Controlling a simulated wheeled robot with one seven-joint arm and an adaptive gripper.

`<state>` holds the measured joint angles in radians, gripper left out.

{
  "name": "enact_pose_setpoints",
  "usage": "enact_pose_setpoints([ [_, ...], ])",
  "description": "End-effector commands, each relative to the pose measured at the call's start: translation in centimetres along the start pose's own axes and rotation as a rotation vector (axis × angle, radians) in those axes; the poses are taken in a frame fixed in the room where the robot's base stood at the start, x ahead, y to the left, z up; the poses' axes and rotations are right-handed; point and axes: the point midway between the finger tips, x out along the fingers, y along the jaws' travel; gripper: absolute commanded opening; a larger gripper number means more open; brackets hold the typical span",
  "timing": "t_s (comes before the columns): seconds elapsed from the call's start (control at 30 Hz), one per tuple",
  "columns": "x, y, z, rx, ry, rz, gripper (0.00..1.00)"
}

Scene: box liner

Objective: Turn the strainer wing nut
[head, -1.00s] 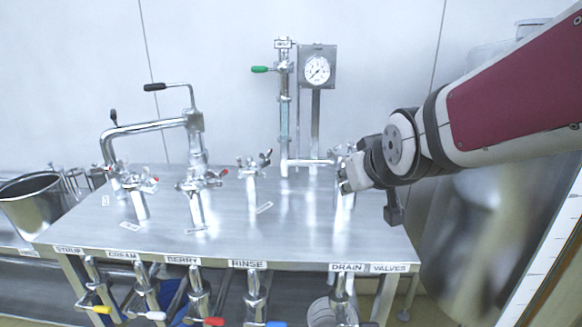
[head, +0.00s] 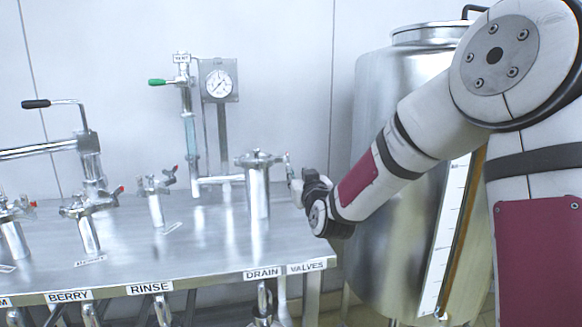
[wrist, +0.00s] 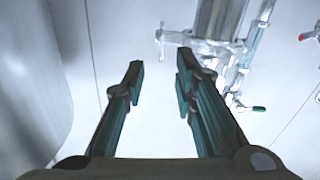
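The strainer is most likely the upright steel cylinder (head: 258,192) near the right end of the table, with a clamp (head: 260,158) around its top. A cylinder with a side fitting (wrist: 172,38) also shows at the top of the wrist view. I cannot clearly make out the wing nut; a small reddish spot shows by the clamp's right side in the head view. My gripper (head: 294,178) is just right of the cylinder at about the height of its upper part. In the wrist view my gripper (wrist: 160,75) is open, with nothing between its fingers.
A large steel tank (head: 385,200) stands close behind and right of my arm. A gauge (head: 220,85) and a green-handled valve (head: 158,82) rise behind the cylinder. More clamped fittings (head: 155,200) stand to the left. The table (head: 205,255) is clear in front.

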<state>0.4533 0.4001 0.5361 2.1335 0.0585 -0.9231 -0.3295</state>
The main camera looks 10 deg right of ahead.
Motion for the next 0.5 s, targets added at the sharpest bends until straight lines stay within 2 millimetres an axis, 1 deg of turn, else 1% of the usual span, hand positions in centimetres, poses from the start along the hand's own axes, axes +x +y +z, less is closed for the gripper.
enact_pose_setpoints([
  [0.03,1.1,0.0,0.1,0.004,0.001,0.000,0.26],
  [0.3,6.4,0.0,0.1,0.003,-0.001,0.000,0.26],
  [0.5,9.3,-0.1,0.1,0.002,0.000,0.000,0.26],
])
